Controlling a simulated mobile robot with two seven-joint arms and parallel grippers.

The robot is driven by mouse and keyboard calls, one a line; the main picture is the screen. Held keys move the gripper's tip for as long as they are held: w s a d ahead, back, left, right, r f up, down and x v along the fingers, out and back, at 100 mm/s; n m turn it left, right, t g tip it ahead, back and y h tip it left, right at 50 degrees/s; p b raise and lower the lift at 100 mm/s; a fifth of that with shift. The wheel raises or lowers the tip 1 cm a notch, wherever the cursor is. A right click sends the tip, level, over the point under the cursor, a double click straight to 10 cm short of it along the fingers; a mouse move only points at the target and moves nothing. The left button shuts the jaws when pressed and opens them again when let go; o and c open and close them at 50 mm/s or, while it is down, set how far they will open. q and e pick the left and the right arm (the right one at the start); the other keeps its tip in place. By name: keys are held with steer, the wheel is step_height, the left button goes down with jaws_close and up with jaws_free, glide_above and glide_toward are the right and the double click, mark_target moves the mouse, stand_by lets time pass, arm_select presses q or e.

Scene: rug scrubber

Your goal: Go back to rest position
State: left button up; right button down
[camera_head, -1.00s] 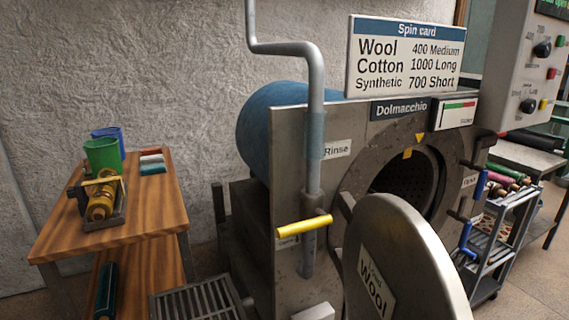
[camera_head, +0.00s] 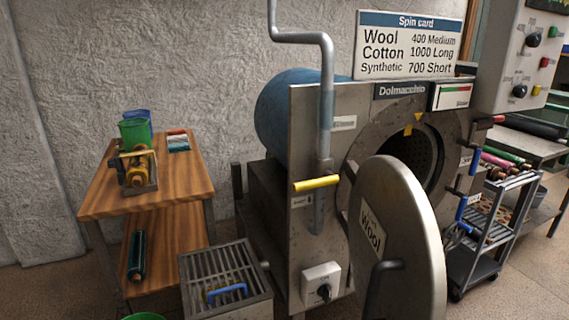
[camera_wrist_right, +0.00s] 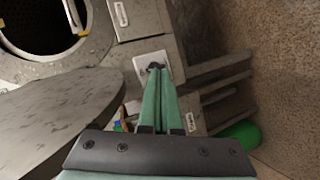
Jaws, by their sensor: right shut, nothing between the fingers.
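My right gripper (camera_wrist_right: 157,72) shows in the right wrist view with its two green fingers pressed together and nothing between them. Its tips overlap the white switch plate with a black knob (camera_wrist_right: 155,62); I cannot tell how far apart they are. The same switch plate (camera_head: 321,281) is low on the front of the washing machine (camera_head: 306,130) in the head view, with no gripper near it there. Neither gripper shows in the head view.
The round machine door (camera_head: 405,225) stands open, jutting forward. A wooden table (camera_head: 187,195) is at left, with a slatted grey box (camera_head: 200,267) in front. A cart (camera_head: 485,268) stands at right. A green rounded thing (camera_wrist_right: 238,134) is low in the wrist view.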

steer(key=s+a+f+m+g+y+p, duration=0.1)
steer(key=s+a+f+m+g+y, duration=0.1)
steer(key=s+a+m, duration=0.4)
steer(key=s+a+f+m+g+y, duration=0.2)
steer(key=s+a+m+g, duration=0.15)
steer(key=s+m, duration=0.4)
arm_select(q)
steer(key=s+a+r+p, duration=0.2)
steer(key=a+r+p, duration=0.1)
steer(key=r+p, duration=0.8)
steer(key=p, duration=0.4)
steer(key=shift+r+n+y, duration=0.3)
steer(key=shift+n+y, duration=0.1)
arm_select(e)
step_height(320, 180, up, 11)
steer(key=s+d+t+h, duration=0.1)
steer(key=d, duration=0.2)
steer(key=shift+s+f, duration=0.15)
steer(key=shift+s, duration=0.2)
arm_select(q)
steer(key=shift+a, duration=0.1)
